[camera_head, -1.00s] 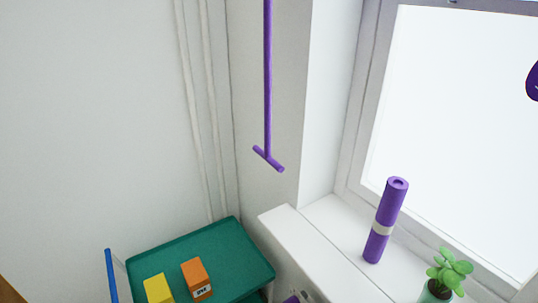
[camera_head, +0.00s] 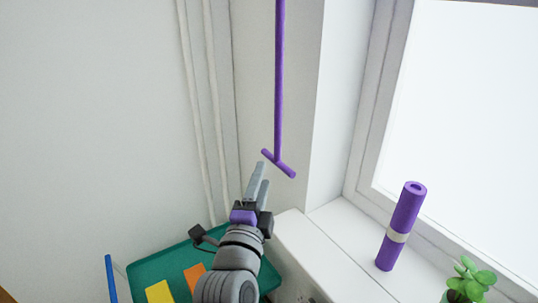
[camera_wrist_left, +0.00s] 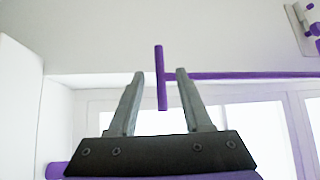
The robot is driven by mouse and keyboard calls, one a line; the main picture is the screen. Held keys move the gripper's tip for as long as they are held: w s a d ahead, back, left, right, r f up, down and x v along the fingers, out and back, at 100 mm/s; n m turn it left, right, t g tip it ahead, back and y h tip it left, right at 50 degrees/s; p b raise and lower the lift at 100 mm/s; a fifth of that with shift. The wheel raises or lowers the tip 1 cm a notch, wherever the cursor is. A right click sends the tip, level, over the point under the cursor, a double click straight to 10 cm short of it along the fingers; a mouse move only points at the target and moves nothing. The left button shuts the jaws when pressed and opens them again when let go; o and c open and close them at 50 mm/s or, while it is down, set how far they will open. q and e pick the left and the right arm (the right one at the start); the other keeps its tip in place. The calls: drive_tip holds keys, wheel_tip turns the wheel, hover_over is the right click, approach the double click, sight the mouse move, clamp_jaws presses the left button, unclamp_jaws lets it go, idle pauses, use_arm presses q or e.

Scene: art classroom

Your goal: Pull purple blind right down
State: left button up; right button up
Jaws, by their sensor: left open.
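The purple blind pull (camera_head: 279,85) is a thin rod that hangs from above and ends in a short crossbar (camera_head: 278,163). My left gripper (camera_head: 260,178) is just below and to the left of the crossbar in the head view. In the left wrist view the fingers of my left gripper (camera_wrist_left: 160,74) are spread apart. The purple crossbar (camera_wrist_left: 161,78) shows between the fingertips there, and the rod (camera_wrist_left: 250,76) runs off to the right. I cannot tell whether a finger touches it. The right gripper is not in view.
A white windowsill (camera_head: 340,240) holds a purple roll (camera_head: 401,226) with a pale band and a green potted plant (camera_head: 468,280). A green cart tray (camera_head: 150,262) with yellow (camera_head: 159,292) and orange (camera_head: 194,276) boxes stands below my left arm. Pale pipes (camera_head: 198,100) run up the wall.

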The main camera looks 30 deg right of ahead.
sight(268, 158)
use_arm(q)
drive_tip(key=p+x, duration=0.1)
drive_tip(key=x, duration=0.7)
drive_tip(key=shift+w+d, duration=0.15)
drive_tip(key=shift+w, duration=0.1)
clamp_jaws()
idle(1.0)
